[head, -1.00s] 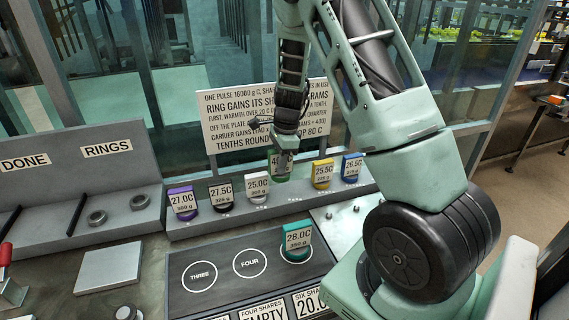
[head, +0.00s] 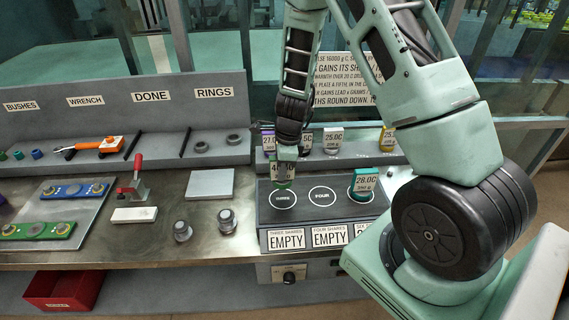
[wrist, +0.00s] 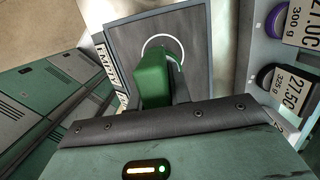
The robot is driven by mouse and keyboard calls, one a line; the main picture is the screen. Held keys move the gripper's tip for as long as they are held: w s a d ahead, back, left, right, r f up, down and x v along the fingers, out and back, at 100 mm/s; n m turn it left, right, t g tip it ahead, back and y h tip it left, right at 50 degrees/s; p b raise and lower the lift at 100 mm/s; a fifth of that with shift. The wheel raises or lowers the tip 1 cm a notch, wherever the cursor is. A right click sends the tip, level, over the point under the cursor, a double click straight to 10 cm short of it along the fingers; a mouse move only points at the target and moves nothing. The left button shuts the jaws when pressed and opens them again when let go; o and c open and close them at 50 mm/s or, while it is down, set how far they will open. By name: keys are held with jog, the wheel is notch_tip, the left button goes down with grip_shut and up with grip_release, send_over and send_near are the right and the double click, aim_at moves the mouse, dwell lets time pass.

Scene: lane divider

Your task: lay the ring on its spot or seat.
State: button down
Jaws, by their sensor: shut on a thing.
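My gripper (head: 287,158) is shut on a green piece (head: 281,184) with a white tag starting with 4. It hangs at the THREE circle (head: 283,200) of the dark plate (head: 341,218). In the wrist view the green piece (wrist: 152,78) covers part of a white circle (wrist: 163,41); I cannot tell whether it touches the plate. The FOUR circle (head: 322,196) is bare. A teal piece (head: 364,187) tagged 28.0C stands at the plate's right spot. Two grey rings (head: 234,140) lie on the ledge under the RINGS label.
Tagged pieces stand on the rear shelf, including a white one (head: 333,139) and a yellow one (head: 387,138). Left are a light pad (head: 209,184), two metal knobs (head: 227,220), a red-handled clamp (head: 137,182) and an orange wrench (head: 98,145). A red bin (head: 63,290) sits below.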

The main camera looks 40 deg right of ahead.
dwell(0.3)
notch_tip(320, 180, down, 6)
jog(key=b, duration=0.4)
jog(key=shift+d+b, duration=0.1)
jog(key=shift+b, duration=0.3)
jog(key=shift+f+b, duration=0.45)
jog(key=shift+f, duration=0.1)
jog(key=c, duration=1.2)
grip_release()
jog(key=shift+r, duration=0.15)
jog(key=r, duration=0.5)
jog(key=s+d+r, duration=0.1)
jog(key=r, duration=0.5)
jog(key=d+r, duration=0.1)
jog(key=r, duration=0.5)
jog(key=shift+s+p, duration=0.2)
jog(key=shift+p, duration=0.15)
